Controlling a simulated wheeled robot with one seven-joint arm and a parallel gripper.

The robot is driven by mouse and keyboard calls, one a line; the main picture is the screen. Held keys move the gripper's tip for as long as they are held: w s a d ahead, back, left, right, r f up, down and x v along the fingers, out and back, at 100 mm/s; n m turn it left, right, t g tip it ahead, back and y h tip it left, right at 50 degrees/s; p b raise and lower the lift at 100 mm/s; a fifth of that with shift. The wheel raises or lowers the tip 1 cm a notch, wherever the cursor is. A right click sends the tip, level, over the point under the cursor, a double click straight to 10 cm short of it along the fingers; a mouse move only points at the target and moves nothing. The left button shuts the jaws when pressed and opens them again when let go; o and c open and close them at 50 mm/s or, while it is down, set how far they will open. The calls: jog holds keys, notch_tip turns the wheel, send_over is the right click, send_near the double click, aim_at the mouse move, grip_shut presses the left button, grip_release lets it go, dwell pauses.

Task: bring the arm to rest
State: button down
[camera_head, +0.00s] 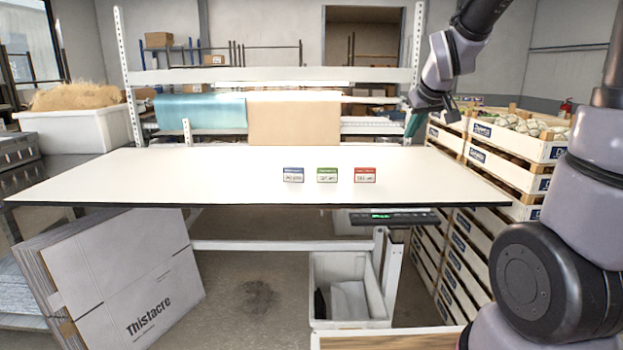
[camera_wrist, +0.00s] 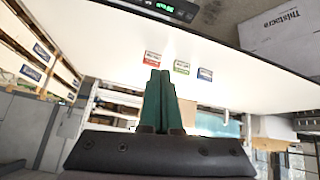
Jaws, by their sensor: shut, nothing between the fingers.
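My gripper (camera_head: 412,124) hangs from my raised arm at the right, above the table's back right corner and apart from the tabletop. In the wrist view its green fingers (camera_wrist: 160,88) are together with nothing between them. The white table (camera_head: 230,175) stands in front of me.
Stacked crates (camera_head: 482,155) stand right of the table, close to my arm. A brown paper sheet (camera_head: 293,124) and a teal roll (camera_head: 200,111) hang at the back. Flat cartons (camera_head: 130,275) lean at the front left. A white bin (camera_head: 348,292) sits under the table. Most of the tabletop is bare.

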jog(key=s+r+m, duration=0.3)
jog(key=s, duration=0.8)
jog(key=s+r+m+g+y, duration=0.1)
jog(key=s+r+m, duration=0.2)
jog(key=s, duration=0.8)
jog(key=shift+s+a+r+m, duration=0.35)
jog(key=shift+s+r+m, duration=0.05)
jog(key=shift+r, duration=0.1)
